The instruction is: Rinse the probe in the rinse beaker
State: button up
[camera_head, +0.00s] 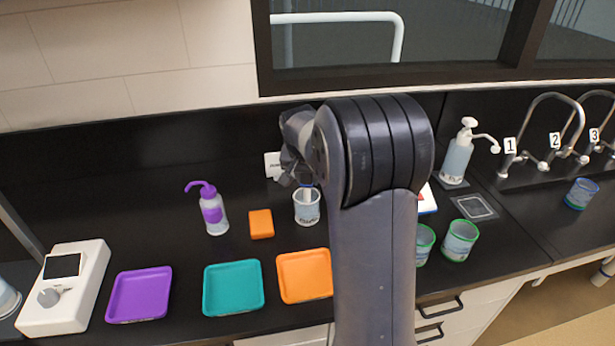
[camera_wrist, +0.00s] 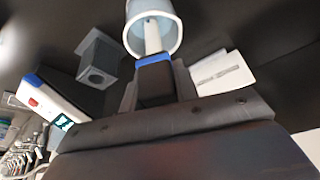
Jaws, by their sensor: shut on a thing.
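The beaker (camera_head: 307,211), clear with pale bluish contents and a small dark label too small to read, stands upright on the black counter just left of my arm. The probe (camera_head: 308,193), a pale stick, reaches down into its mouth. In the wrist view the probe (camera_wrist: 152,37) has a blue collar, and its pale shaft points into the round beaker (camera_wrist: 172,47). My gripper (camera_wrist: 155,84) is shut on the probe's dark body below the collar. In the head view my wrist partly hides the gripper. Whether the tip touches the liquid or beaker wall cannot be told.
A purple-topped wash bottle (camera_head: 213,210) and an orange block (camera_head: 261,223) stand left of the beaker. Purple (camera_head: 139,294), teal (camera_head: 233,287) and orange (camera_head: 305,276) trays lie in front. A grey holed block (camera_wrist: 98,60) and white card (camera_wrist: 221,74) flank the probe.

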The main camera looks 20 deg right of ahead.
jog(key=shift+r+p, duration=3.05)
jog(key=shift+r, duration=1.4)
jog(key=shift+r+p, duration=1.15)
jog(key=shift+r, duration=0.45)
jog(key=shift+f, duration=0.1)
